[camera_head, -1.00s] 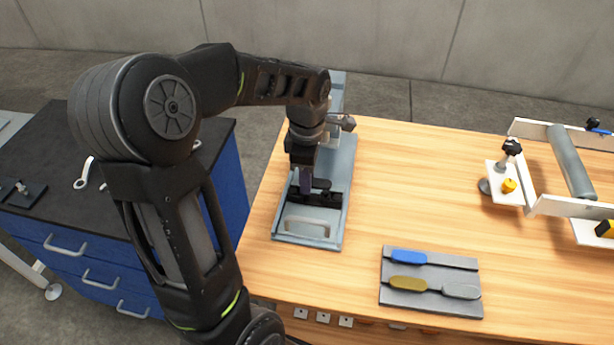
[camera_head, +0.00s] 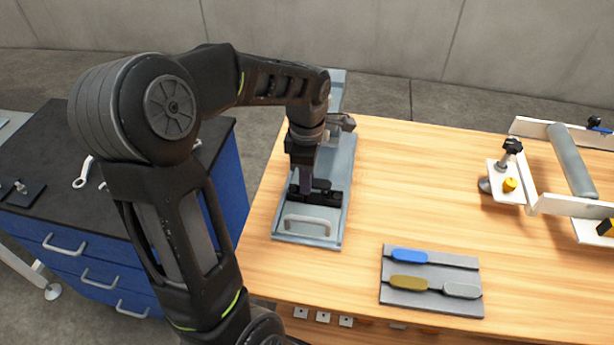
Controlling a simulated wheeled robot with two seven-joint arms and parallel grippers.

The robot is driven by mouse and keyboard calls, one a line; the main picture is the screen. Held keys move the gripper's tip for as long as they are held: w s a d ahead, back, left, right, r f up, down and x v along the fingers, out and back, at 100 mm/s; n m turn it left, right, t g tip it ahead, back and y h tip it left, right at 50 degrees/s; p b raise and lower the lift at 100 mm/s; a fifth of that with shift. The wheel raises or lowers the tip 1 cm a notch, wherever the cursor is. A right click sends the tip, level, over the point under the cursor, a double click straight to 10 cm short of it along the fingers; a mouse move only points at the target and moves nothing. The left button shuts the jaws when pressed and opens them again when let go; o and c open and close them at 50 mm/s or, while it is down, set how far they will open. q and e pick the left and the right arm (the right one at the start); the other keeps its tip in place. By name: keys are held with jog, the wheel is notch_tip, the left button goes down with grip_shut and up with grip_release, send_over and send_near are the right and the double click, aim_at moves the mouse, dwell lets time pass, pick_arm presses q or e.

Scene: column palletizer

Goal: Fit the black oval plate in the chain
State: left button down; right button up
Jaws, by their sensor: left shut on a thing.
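My left gripper (camera_head: 305,184) points down over the grey metal fixture (camera_head: 347,165) at the left end of the table. It is shut on a dark thing at the black holder (camera_head: 328,197) on the fixture. This looks like the black oval plate (camera_head: 321,184), partly hidden by the fingers. I cannot tell how well it sits in the holder. The chain cannot be made out clearly. My right gripper is not in view.
A grey tray (camera_head: 386,262) at the table's front holds a blue, an olive and a grey oval plate. A white frame with a grey roller (camera_head: 572,160) stands at the right. A blue drawer cabinet (camera_head: 85,255) is at the left. The table's middle is clear.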

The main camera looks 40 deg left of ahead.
pick_arm(q)
jog(key=shift+f, duration=0.4)
jog(key=shift+f+b, duration=0.4)
jog(key=shift+b, duration=0.15)
dwell(0.5)
jog(key=c, duration=1.1)
grip_release()
jog(key=shift+c, duration=0.2)
jog(key=shift+r+b, duration=0.3)
jog(key=shift+r, duration=3.65)
